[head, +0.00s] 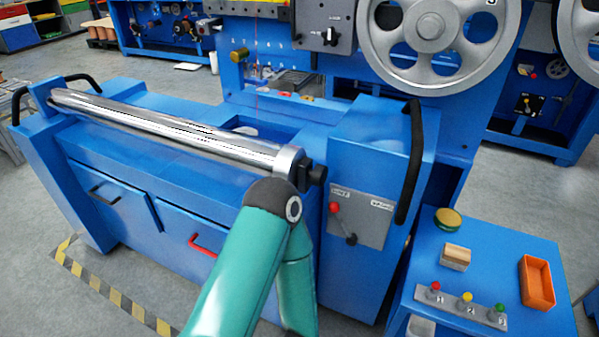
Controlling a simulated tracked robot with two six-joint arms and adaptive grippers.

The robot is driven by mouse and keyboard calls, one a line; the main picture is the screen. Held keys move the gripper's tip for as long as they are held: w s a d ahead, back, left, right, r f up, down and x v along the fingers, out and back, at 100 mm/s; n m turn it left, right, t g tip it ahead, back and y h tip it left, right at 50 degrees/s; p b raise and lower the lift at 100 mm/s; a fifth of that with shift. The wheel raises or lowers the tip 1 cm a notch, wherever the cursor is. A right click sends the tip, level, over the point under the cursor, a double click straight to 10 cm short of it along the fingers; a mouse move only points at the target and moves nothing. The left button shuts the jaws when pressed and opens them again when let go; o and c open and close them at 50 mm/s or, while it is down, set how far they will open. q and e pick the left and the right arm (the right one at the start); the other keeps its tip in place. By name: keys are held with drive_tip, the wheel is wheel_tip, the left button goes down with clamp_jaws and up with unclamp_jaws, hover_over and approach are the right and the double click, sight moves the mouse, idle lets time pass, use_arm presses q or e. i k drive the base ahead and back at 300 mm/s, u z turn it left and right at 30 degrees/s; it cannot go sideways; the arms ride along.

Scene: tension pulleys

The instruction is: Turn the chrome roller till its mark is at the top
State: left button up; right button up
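The chrome roller (170,125) lies along the top of the blue machine bench (130,150), running from the far left down to the right. Its right end has a pale collar (288,161) beside a dark block. The roller shows bright and dark reflections along its length. I cannot make out a mark on it. A green arm of mine (240,265) rises from the bottom middle, and its dark joint shows just below the roller's right end. I cannot tell whether they touch. Neither of my grippers shows in this view.
Right of the roller, a blue cabinet (378,135) carries a grey panel with a red-knobbed lever (335,208). A blue side table (480,322) holds an orange tray (536,282), a wooden block (456,256) and a coloured-knob strip. Large spoked wheels (432,35) stand behind. Striped tape marks the floor.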

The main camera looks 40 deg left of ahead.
sight(253, 156)
drive_tip(key=u, duration=0.1)
drive_tip(key=k, duration=0.85)
drive_tip(key=u, duration=0.45)
drive_tip(key=i, duration=1)
